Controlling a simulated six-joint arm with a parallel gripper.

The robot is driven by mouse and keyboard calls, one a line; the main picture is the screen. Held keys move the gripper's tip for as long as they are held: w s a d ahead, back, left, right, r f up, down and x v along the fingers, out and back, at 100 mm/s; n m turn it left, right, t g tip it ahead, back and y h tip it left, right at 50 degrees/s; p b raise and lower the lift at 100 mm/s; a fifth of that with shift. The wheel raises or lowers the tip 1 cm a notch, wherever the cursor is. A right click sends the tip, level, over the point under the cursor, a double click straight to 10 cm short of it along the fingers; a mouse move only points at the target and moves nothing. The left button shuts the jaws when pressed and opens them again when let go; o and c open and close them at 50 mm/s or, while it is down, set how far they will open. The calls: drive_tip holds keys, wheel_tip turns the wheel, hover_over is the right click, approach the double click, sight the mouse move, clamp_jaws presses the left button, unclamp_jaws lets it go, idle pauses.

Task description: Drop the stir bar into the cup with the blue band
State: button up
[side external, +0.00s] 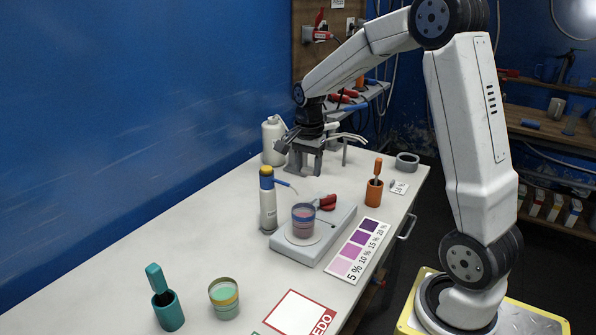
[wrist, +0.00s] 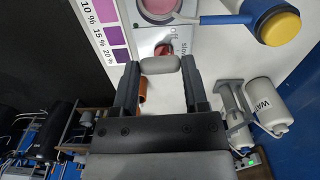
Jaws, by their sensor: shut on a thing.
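My gripper (side external: 306,168) is above the far part of the bench, behind the stirrer plate, with its fingers pointing down. In the wrist view it is shut on the stir bar (wrist: 160,65), a pale grey capsule held crosswise between the fingertips. I cannot make out the stir bar in the side view. A cup (side external: 303,221) with pink-purple contents and a bluish band stands on the grey stirrer plate (side external: 330,236). The same cup (wrist: 160,9) is partly cut off at the top of the wrist view. Another cup (side external: 224,298), with a yellow-green band, stands at the near front.
A tall bottle (side external: 268,206) with a blue and yellow top stands left of the plate. An orange holder (side external: 374,192), colour card (side external: 358,250), white bottle (side external: 272,142) and teal holder (side external: 168,312) stand around.

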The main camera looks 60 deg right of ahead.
sight(308, 169)
drive_tip(key=shift+f, duration=1.65)
drive_tip(key=shift+f, duration=0.1)
drive_tip(key=shift+f, duration=2.85)
drive_tip(key=o, duration=1.3)
drive_tip(key=shift+r, duration=3.9)
